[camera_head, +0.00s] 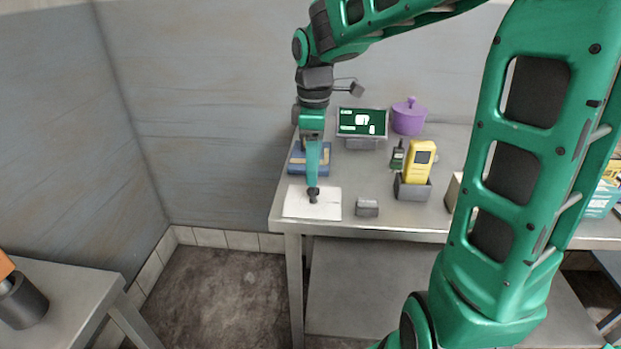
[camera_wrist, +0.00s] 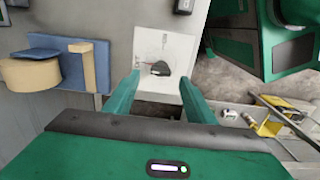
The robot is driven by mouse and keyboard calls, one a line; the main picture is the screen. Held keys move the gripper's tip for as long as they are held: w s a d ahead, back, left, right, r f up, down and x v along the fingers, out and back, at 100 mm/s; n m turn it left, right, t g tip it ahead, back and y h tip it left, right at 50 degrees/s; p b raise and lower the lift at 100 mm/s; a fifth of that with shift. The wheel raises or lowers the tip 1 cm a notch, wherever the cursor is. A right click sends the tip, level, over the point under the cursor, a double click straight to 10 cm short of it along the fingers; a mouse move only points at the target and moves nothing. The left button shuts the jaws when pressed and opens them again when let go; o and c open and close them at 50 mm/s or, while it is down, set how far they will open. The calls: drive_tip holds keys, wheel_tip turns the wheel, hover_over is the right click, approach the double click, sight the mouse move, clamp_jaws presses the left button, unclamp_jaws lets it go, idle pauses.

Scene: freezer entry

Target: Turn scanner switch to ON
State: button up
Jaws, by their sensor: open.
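A white flat plate or sheet (camera_head: 297,204) lies near the front left of the metal table, with a small dark grey piece (camera_wrist: 159,68) on it. My gripper (camera_head: 313,189) points down over the plate. In the wrist view its two green fingers stand apart, with the dark piece between or just beyond their tips; contact is not clear. A yellow handheld scanner (camera_head: 420,164) with a dark screen stands upright in a grey holder (camera_head: 412,190) to the right.
A small grey box (camera_head: 367,208) lies right of the plate. A display with a green screen (camera_head: 361,122), a dark handheld device (camera_head: 397,157) and a purple lidded pot (camera_head: 408,117) stand farther back. The wall is close at the left.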

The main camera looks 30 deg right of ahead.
sight(314, 191)
drive_tip(key=shift+f, duration=2)
drive_tip(key=c, duration=1)
drive_tip(key=shift+c, duration=0.2)
